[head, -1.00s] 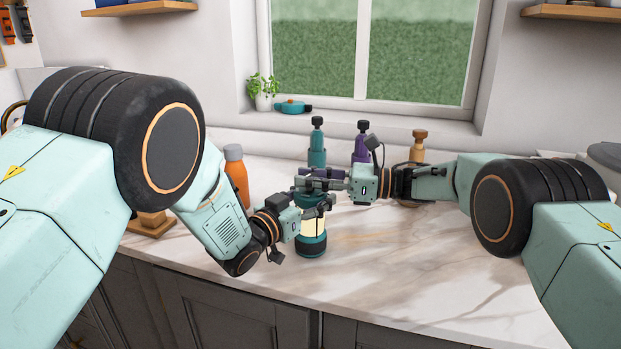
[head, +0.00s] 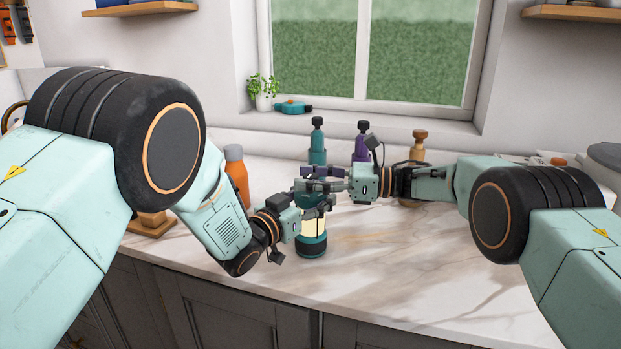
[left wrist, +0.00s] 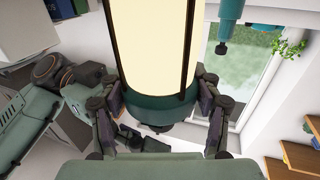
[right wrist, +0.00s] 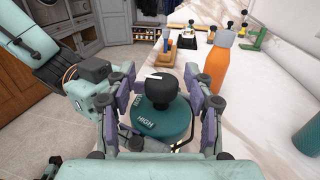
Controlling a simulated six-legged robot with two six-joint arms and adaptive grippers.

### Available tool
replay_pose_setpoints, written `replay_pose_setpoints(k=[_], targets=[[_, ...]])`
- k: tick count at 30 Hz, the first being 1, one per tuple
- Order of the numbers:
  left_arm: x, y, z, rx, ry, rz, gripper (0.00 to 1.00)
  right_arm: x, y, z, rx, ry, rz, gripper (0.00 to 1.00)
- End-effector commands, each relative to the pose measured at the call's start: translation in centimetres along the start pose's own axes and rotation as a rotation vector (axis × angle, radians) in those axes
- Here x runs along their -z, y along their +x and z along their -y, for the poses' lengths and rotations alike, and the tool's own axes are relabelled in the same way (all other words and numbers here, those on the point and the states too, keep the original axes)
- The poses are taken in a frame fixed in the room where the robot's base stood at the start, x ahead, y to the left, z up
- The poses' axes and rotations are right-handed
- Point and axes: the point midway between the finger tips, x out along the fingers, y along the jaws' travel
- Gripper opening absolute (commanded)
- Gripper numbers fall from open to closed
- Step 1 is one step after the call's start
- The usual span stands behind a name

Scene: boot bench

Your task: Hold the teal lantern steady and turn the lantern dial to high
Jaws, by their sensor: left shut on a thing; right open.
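The teal lantern (head: 313,244) stands upright on the counter, its cream body glowing. My left gripper (left wrist: 160,108) is shut on the lantern's teal upper part, one finger on each side. In the head view it is at the lantern's upper part. The black dial (right wrist: 162,90) sits on the lantern's top, with a white mark on its far side. A "HIGH" label (right wrist: 146,122) shows on the near side of the teal top; a second label at the left is partly hidden. My right gripper (right wrist: 163,106) is open, with its fingers on either side of the dial, apart from it.
An orange bottle (head: 237,174) stands left of the lantern. A teal bottle (head: 317,146), a purple bottle (head: 361,144) and a wooden item (head: 418,147) stand behind my right gripper. The counter's front right (head: 420,265) is clear.

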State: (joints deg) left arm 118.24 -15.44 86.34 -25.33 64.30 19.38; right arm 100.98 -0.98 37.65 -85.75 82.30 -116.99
Motion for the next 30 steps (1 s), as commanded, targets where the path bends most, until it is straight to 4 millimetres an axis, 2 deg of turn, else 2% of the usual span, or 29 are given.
replay_pose_setpoints(k=[7, 11, 24, 30], targets=[[-0.1, -0.1, 0.0, 0.001, -0.002, 0.003, 0.19, 0.1, -0.1, 0.1, 0.003, 0.001, -0.001, 0.54], [-0.1, -0.1, 0.0, 0.001, -0.002, 0.003, 0.19, 0.1, -1.2, 0.1, 0.005, 0.001, -0.001, 0.54], [-0.1, -0.1, 0.0, 0.001, -0.002, 0.002, 0.19, 0.0, -9.6, 0.0, 0.004, 0.001, 0.001, 0.54], [-0.1, -0.1, 0.0, 0.001, -0.002, 0.002, 0.19, 0.0, -11.7, 0.0, 0.002, 0.0, 0.001, 0.54]])
